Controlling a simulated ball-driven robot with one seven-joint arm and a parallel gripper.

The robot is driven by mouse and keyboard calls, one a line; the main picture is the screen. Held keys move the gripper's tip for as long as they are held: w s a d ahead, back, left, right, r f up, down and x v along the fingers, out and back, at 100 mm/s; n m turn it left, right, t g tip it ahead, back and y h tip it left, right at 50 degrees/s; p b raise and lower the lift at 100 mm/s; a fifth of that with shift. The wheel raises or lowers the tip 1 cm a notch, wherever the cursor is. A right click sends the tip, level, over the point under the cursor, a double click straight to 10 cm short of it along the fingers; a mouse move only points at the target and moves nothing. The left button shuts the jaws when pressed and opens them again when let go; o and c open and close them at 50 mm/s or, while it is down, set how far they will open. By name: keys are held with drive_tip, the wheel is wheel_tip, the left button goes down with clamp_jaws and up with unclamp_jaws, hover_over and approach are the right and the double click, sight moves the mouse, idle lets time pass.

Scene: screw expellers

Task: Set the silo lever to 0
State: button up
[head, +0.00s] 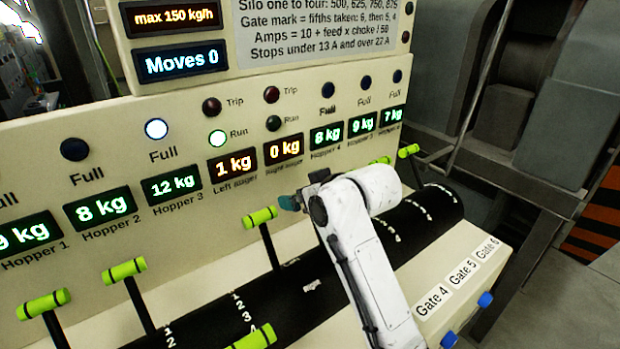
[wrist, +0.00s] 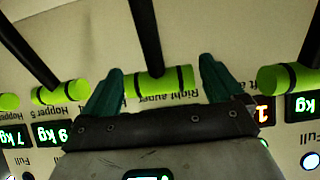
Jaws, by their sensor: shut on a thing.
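My gripper (head: 290,202) is at the panel front, below the auger displays in the head view. A black rod (wrist: 146,35) runs from that handle to the top of the picture. The label behind it, upside down, reads "Right auger". In the head view my arm hides this handle. No lever with a readable silo label shows, so I cannot tell whether the held one is the silo lever.
Another green-handled lever (head: 260,217) stands just left of my gripper, with more (head: 124,270) further left. In the wrist view handles flank mine on both sides (wrist: 58,92), (wrist: 287,80). The panel reads Moves 0 (head: 181,62). A black drum with scale numbers (head: 310,290) lies below.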

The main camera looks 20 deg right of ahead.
drive_tip(key=shift+w+a+f+g+p, duration=0.1)
drive_tip(key=shift+w+f+g+p, duration=0.2)
drive_tip(key=shift+w+g+p, duration=0.1)
drive_tip(key=o, duration=1.1)
drive_tip(key=shift+w+f, duration=0.1)
drive_tip(key=shift+o, duration=0.2)
drive_tip(key=v, duration=1)
drive_tip(key=shift+s+r+b, duration=0.2)
drive_tip(key=shift+s+b, duration=0.15)
drive_tip(key=shift+s, duration=0.05)
